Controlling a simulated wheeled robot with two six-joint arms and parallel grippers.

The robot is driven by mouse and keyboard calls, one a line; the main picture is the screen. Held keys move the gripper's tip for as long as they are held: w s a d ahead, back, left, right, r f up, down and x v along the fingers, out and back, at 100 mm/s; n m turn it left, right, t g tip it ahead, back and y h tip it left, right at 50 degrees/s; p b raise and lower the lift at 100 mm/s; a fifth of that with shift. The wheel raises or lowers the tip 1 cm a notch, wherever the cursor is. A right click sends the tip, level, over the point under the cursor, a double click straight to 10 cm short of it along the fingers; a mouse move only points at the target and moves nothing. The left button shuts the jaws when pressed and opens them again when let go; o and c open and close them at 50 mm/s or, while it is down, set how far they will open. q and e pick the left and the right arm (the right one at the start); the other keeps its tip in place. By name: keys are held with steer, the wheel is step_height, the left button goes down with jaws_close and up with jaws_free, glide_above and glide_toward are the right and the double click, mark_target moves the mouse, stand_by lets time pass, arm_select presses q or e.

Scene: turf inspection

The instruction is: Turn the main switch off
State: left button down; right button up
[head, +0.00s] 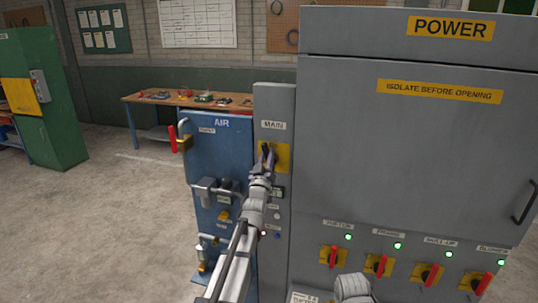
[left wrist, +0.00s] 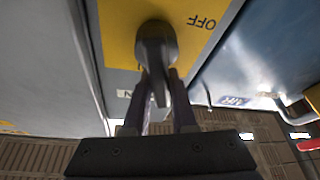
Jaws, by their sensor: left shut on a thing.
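The main switch has a dark handle (left wrist: 155,45) on a yellow plate (head: 284,156), under the MAIN label (head: 273,125) on a narrow grey panel. My left gripper (head: 267,156) is at the switch. In the left wrist view its two fingers (left wrist: 160,105) are shut on the handle, one on each side. That view is upside down; the handle points toward the MAIN label, so it stands about upright. The OFF mark (left wrist: 201,22) is to one side of the handle. An ON mark does not show. My right gripper is not in view.
The grey POWER cabinet (head: 400,130) stands right of the panel, with several red rotary switches (head: 380,263) and lit green lamps below. The blue AIR cabinet (head: 228,160) with a red lever (head: 173,139) and pipes stands left. Open floor (head: 100,220) lies further left.

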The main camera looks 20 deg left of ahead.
arm_select(q)
steer(key=n+y, duration=0.1)
steer(key=n, duration=0.1)
steer(key=a+n+g+y, duration=0.1)
steer(key=n, duration=0.2)
steer(key=shift+f+p, duration=0.15)
steer(key=shift+p, duration=0.25)
steer(key=n+g+p, duration=0.1)
steer(key=n, duration=0.2)
steer(key=f+n+g+y+p, duration=0.1)
steer(key=n, duration=0.2)
steer(key=a+n+g+y+p, duration=0.1)
steer(key=n, duration=0.2)
steer(key=shift+a+f, duration=0.1)
steer(key=shift+f, duration=0.3)
steer(key=shift+f+n+g+p, duration=0.25)
steer(key=shift+n+g, duration=0.1)
steer(key=shift+n, duration=0.3)
steer(key=shift+f+n+g+p, duration=0.2)
steer(key=shift+n+g, duration=0.15)
steer(key=shift+n, duration=0.3)
steer(key=c, duration=0.7)
jaws_free()
steer(key=shift+a, duration=0.1)
